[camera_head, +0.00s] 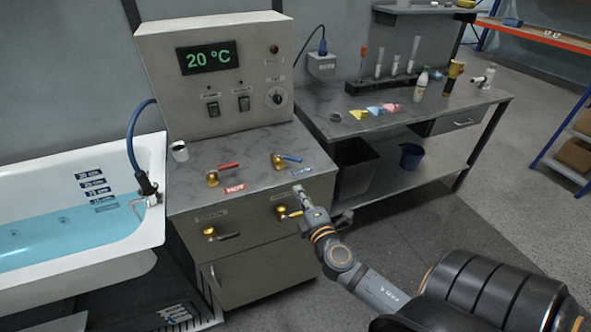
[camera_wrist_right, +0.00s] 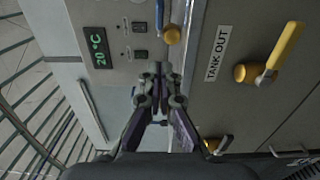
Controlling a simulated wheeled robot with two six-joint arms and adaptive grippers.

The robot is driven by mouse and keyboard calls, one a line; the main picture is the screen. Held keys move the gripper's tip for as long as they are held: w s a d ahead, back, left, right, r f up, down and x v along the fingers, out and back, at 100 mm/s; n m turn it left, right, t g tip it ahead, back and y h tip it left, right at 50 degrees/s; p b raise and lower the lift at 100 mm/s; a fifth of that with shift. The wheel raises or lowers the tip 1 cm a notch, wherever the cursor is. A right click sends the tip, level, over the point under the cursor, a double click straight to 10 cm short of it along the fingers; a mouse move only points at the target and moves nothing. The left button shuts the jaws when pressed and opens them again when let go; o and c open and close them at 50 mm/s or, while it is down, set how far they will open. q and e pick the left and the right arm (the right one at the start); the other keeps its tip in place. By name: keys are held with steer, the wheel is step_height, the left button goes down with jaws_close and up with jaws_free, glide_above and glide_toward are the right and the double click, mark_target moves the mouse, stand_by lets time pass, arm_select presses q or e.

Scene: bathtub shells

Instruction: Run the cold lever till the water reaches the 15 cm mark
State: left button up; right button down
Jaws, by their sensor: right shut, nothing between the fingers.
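The blue cold lever (camera_head: 287,159) sits on a brass valve on the cabinet top; its blue handle points right. In the right wrist view the blue lever (camera_wrist_right: 160,14) is at the top edge. The bathtub (camera_head: 152,205) at left holds blue water (camera_head: 70,228). Its surface lies around the lower of the depth labels (camera_head: 97,191); the lower print is too small to read surely. My right gripper (camera_head: 299,192) is shut and empty at the cabinet's front top edge, below the blue lever and apart from it. Its closed fingers also show in the right wrist view (camera_wrist_right: 157,72). My left gripper is out of view.
A red lever (camera_head: 228,166) stands beside a HOT label. A yellow lever (camera_head: 290,214) on the cabinet front is close to my right gripper; a dark-handled brass valve (camera_head: 210,232) is further left. The display (camera_head: 208,57) reads 20 °C. A workbench (camera_head: 440,105) stands right.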

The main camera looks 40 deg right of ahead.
steer(key=p, duration=0.2)
glide_toward(289, 160)
steer(key=w+a, duration=0.2)
steer(key=w, duration=0.1)
steer(key=w+d, duration=0.2)
steer(key=shift+w+d, duration=0.15)
steer(key=shift+d, duration=0.15)
steer(key=shift+w+d, duration=0.15)
steer(key=shift+d, duration=0.25)
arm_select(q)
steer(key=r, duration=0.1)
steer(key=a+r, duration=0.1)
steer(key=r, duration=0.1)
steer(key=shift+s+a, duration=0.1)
